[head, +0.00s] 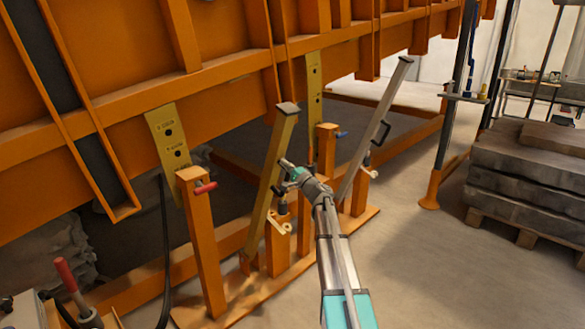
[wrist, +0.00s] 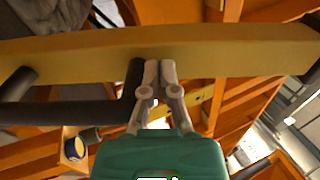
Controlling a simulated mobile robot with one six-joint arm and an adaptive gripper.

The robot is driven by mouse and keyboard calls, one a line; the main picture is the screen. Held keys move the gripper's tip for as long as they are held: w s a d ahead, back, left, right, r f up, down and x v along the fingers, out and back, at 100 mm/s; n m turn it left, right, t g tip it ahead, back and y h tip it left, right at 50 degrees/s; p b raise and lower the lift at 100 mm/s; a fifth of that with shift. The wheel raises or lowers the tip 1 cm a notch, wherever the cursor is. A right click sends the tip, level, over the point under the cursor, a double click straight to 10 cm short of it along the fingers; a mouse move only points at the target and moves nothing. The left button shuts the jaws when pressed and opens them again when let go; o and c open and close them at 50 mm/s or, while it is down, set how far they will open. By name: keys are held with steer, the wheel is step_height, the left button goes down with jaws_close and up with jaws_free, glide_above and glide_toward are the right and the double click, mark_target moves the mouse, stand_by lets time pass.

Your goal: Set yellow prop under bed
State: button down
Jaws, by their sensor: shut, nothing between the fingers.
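The yellow prop (head: 269,185) leans with its dark-capped top to the right, in front of the orange bed (head: 120,90). Its foot is low among the orange posts, and its top appears below the bed's side. In the wrist view the prop (wrist: 230,48) crosses the picture as a yellow bar, with a dark handle (wrist: 70,113) on it. My gripper (head: 286,166) is at the prop's right side. In the wrist view my gripper (wrist: 159,66) is shut and empty, its tips at the bar's edge beside the handle; I cannot tell whether they touch.
A grey prop (head: 375,130) leans to the right of my gripper. Orange posts (head: 202,240) with a red-handled pin (head: 205,187) stand on a base plate. Yellow drilled plates (head: 168,138) hang from the bed. Stacked slabs (head: 530,175) lie at right; the floor before them is clear.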

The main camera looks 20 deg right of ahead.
steer(key=shift+x, duration=0.85)
